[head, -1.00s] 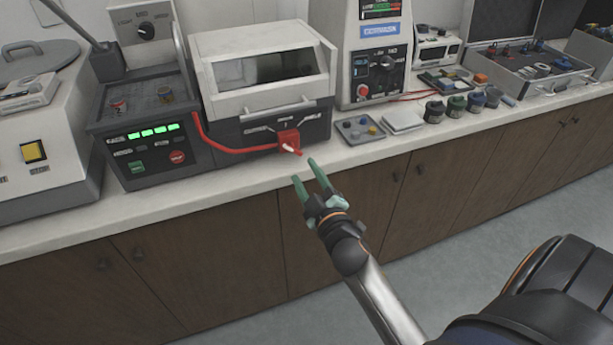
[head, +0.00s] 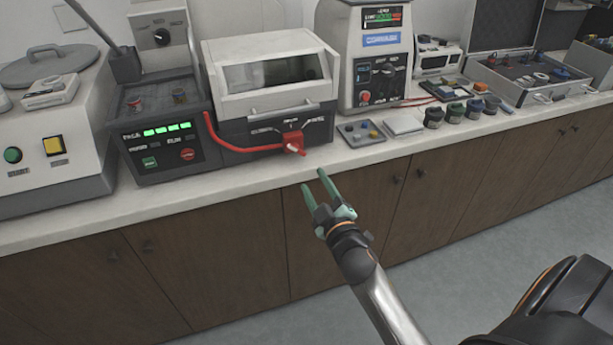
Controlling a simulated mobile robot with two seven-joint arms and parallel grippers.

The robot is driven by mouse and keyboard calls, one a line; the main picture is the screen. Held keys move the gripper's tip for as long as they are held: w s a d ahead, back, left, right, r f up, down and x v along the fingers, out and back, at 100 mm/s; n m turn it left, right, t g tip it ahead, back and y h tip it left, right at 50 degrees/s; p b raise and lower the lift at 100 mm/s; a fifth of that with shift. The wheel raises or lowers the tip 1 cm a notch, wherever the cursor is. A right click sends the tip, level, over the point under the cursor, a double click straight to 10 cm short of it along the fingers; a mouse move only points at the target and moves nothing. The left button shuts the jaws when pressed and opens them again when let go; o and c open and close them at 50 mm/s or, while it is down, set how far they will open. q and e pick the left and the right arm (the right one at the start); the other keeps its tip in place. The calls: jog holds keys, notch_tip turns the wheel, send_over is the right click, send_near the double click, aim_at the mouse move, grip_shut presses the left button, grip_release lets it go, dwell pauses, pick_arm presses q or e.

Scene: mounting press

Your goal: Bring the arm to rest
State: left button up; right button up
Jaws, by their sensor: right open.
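My right gripper (head: 314,181) is open and empty, with its two green fingers apart and pointing up toward the counter. It hangs in front of the wooden cabinet doors, a little below the counter's front edge in the picture. The red valve handle (head: 294,142) on the front of the white-lidded machine (head: 270,85) lies up and left of the fingertips, with a visible gap between them. My left gripper is not in view.
The counter (head: 220,185) runs across the picture. A control box with green lights (head: 165,140), a small grey tray (head: 362,133), several dark jars (head: 455,112) and an open case (head: 545,92) stand on it.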

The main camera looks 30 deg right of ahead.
jog(key=s+a+f+m+g+y+p, duration=0.2)
jog(key=s+a+f+g+y, duration=0.1)
jog(key=s+a+f, duration=0.4)
jog(key=s+a+f+m+g+y+p, duration=0.2)
jog(key=s+a+f+g, duration=0.3)
jog(key=s+f, duration=0.5)
jog(key=s+a+y, duration=0.1)
jog(key=s+a, duration=0.1)
jog(key=s, duration=0.2)
jog(key=shift+s+f+m+g+p, duration=0.2)
jog(key=shift+f+m+g+p, duration=0.1)
jog(key=shift+f+p, duration=0.05)
jog(key=shift+c, duration=0.2)
